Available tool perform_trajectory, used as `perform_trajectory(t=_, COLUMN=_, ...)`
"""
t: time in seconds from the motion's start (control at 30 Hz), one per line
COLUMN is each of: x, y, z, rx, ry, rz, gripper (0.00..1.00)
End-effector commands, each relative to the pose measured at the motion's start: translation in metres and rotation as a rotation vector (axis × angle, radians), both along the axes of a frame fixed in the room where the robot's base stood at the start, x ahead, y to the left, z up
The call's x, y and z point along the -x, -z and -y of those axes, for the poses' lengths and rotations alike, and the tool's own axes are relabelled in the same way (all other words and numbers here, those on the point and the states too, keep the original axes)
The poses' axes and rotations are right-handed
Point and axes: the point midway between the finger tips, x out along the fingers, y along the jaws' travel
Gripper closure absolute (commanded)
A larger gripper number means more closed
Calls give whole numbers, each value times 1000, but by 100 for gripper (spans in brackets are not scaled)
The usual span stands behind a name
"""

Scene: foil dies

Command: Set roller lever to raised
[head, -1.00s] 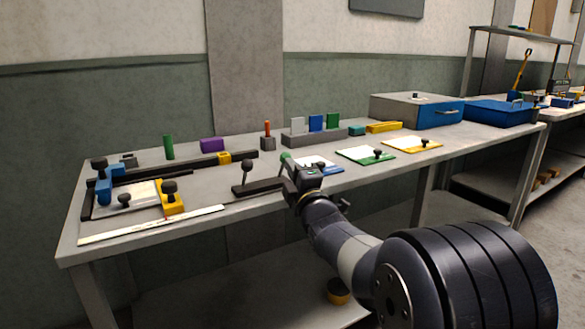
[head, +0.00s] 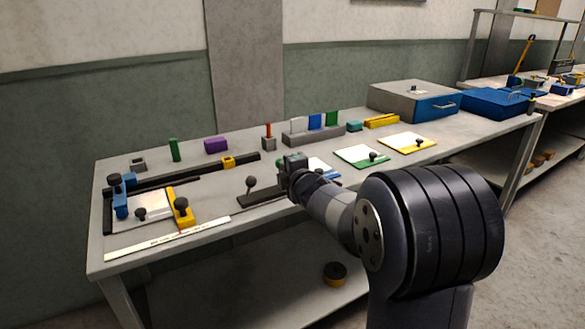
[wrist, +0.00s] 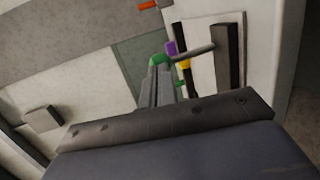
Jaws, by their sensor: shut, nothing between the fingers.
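The roller lever looks to be the dark lever with a round black knob (head: 250,182) on a long dark base (head: 260,198), near the table's front edge in the head view. Its stem stands up from the base's left part. My gripper (head: 287,172) is just right of the knob, apart from it, near the base's right end. The fingers are mostly hidden there. In the wrist view my gripper's green-tipped fingers (wrist: 157,63) are shut and empty. A dark rod (wrist: 194,51) and a dark bar (wrist: 226,55) show beyond them; I cannot tell whether the rod touches.
A frame with blue clamp (head: 121,200) and yellow clamp (head: 182,209) lies left. Behind are a purple block (head: 216,145), an orange peg (head: 268,130) and a slotted rack (head: 312,136). Green-edged (head: 362,157) and yellow-edged plates (head: 407,143) lie right.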

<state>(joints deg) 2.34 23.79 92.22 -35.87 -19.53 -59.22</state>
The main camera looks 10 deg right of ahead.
Motion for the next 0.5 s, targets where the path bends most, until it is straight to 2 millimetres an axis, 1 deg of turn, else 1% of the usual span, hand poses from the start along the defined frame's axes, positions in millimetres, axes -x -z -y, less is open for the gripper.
perform_trajectory(t=0.03, x=-2, y=-8, z=-1, rx=6, ry=0, rz=-18, gripper=100)
perform_trajectory(t=0.5, x=-14, y=-11, z=-5, rx=55, ry=-1, rz=-163, gripper=100)
